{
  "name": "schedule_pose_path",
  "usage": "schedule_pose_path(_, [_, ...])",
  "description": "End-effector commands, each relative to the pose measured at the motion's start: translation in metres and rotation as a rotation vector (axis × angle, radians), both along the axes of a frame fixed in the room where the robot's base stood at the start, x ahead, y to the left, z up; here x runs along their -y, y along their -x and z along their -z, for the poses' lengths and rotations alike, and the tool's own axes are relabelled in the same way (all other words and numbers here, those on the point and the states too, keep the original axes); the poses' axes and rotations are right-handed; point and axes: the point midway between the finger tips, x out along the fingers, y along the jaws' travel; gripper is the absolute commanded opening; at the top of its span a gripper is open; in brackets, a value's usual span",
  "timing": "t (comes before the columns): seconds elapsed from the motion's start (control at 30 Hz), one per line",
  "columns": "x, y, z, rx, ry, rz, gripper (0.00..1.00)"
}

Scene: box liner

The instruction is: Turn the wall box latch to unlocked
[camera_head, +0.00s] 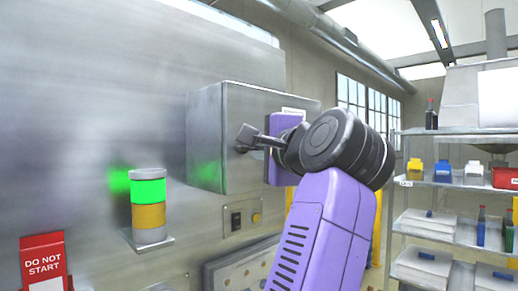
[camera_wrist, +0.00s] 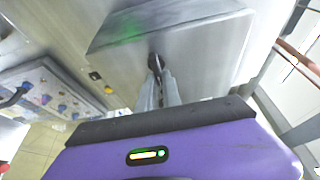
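The wall box (camera_head: 223,135) is a grey metal box on the steel wall, and it fills the upper middle of the wrist view (camera_wrist: 190,50). Its latch (camera_head: 246,133) is a small dark handle on the front face; it also shows in the wrist view (camera_wrist: 154,60). My gripper (camera_head: 254,143) reaches in from the right to the latch. In the wrist view my gripper's fingers (camera_wrist: 160,78) are close together with the dark latch between their tips. The fingers hide part of the latch, so its exact angle is unclear.
A signal lamp (camera_head: 148,205), green above amber, stands on a bracket left of the box. A red "DO NOT START" sign (camera_head: 43,262) is at lower left. A switch plate (camera_head: 242,217) sits below the box. Shelves (camera_head: 440,185) with bins and bottles stand at right.

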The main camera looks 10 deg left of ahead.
Motion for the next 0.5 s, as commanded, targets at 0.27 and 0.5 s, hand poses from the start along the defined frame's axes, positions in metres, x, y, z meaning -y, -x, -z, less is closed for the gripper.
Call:
schedule_pose_path(0.27, [-0.0021,0.0003,0.0015,-0.003,0.003,-0.004,0.31])
schedule_pose_path(0.5, [0.0003,0.0021,0.0012,0.0,0.001,-0.002,0.31])
